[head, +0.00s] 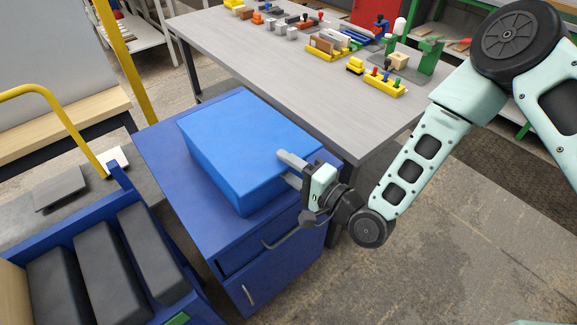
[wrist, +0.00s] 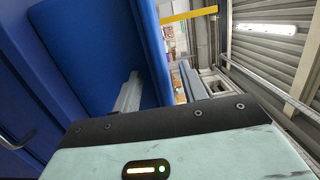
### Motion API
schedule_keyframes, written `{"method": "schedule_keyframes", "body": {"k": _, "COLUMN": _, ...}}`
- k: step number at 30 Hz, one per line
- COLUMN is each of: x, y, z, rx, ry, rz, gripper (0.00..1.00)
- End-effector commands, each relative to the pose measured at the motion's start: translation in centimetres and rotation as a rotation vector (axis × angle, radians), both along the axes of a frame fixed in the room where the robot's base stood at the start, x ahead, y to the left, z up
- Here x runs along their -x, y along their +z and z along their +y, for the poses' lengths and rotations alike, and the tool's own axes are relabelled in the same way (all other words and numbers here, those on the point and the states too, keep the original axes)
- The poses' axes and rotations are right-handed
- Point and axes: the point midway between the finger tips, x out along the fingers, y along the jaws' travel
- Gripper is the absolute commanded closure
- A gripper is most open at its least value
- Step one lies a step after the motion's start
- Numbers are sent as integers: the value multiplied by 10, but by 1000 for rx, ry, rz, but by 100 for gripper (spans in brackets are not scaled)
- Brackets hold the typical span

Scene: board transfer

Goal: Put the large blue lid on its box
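The large blue lid (head: 243,128) forms the flat, light-blue top of a big blue block on the blue cabinet. The box (head: 215,175) seems to be the block's sides below it; I see no clear seam, so I cannot tell how the lid sits. My gripper (head: 288,168) is at the block's right edge, one finger above the top, the other lower beside the side face. In the wrist view, my gripper (wrist: 158,85) has its fingers apart, with the lid's blue edge (wrist: 151,45) between them. A gap shows between the edge and the upper finger.
The blue cabinet (head: 165,165) has a handle at its front. A grey table (head: 285,75) with blocks and small parts stands behind. A blue crate (head: 75,235) with dark grey pieces is at lower left. The floor (head: 430,240) at right is clear.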

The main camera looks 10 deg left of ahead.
Motion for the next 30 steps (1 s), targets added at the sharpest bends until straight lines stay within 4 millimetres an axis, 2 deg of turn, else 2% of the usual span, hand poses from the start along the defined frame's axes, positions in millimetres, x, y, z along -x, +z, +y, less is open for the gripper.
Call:
{"method": "schedule_keyframes", "body": {"k": 11, "x": 0, "y": -1, "z": 0, "rx": 2, "ry": 0, "rz": 1, "gripper": 58}}
{"method": "schedule_keyframes", "body": {"k": 16, "x": 4, "y": -2, "z": -8, "rx": 3, "ry": 0, "rz": 2, "gripper": 58}}
{"method": "schedule_keyframes", "body": {"k": 20, "x": 16, "y": -4, "z": -26, "rx": 2, "ry": -1, "rz": 5, "gripper": 58}}
{"method": "schedule_keyframes", "body": {"k": 30, "x": 57, "y": -5, "z": -95, "rx": 2, "ry": -3, "rz": 4, "gripper": 58}}
